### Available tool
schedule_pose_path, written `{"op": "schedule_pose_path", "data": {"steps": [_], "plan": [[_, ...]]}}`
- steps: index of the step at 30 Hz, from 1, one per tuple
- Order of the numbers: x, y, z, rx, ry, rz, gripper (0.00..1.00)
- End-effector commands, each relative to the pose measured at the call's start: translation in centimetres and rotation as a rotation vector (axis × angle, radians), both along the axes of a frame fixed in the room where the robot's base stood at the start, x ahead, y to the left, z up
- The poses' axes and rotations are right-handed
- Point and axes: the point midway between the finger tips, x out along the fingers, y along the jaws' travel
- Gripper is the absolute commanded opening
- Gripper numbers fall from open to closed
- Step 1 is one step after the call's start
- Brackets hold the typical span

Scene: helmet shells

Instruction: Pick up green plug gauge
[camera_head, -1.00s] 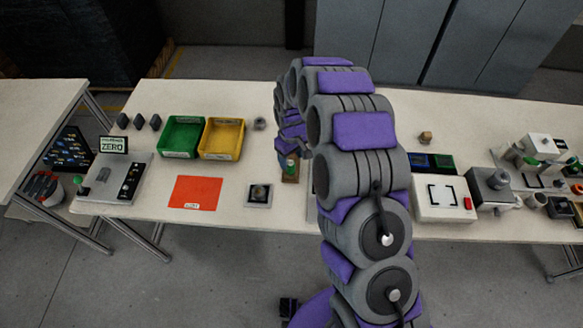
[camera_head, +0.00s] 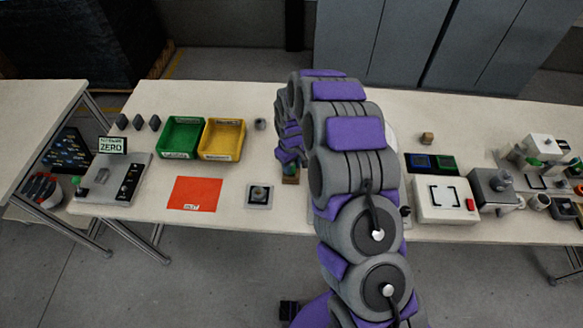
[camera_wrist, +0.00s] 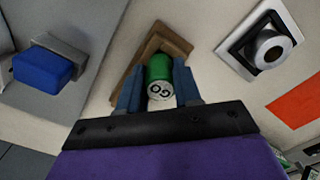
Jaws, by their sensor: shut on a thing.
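The green plug gauge (camera_wrist: 159,68) is a green cylinder with a pale end face marked "GO". In the wrist view it stands between the two blue fingers of my gripper (camera_wrist: 159,88), which are shut on it. Its far end lies at a brown wooden holder (camera_wrist: 172,39); whether it is still seated there I cannot tell. In the head view my gripper (camera_head: 290,164) is at the wooden holder (camera_head: 291,179), and the arm and fingers hide most of the gauge.
Green (camera_head: 181,120) and yellow (camera_head: 240,150) bins stand behind. A white box (camera_head: 426,212) and fixtures stand right of my arm.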

Motion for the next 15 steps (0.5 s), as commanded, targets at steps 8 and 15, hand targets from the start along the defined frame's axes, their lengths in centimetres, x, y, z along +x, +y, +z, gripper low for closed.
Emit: {"op": "schedule_pose_path", "data": {"steps": [8,15], "plan": [[-0.01,-0.01,-0.05,0.0,0.001,0.0,0.11],[-0.03,-0.13,0.62,0.001,0.001,0.0,0.11]]}}
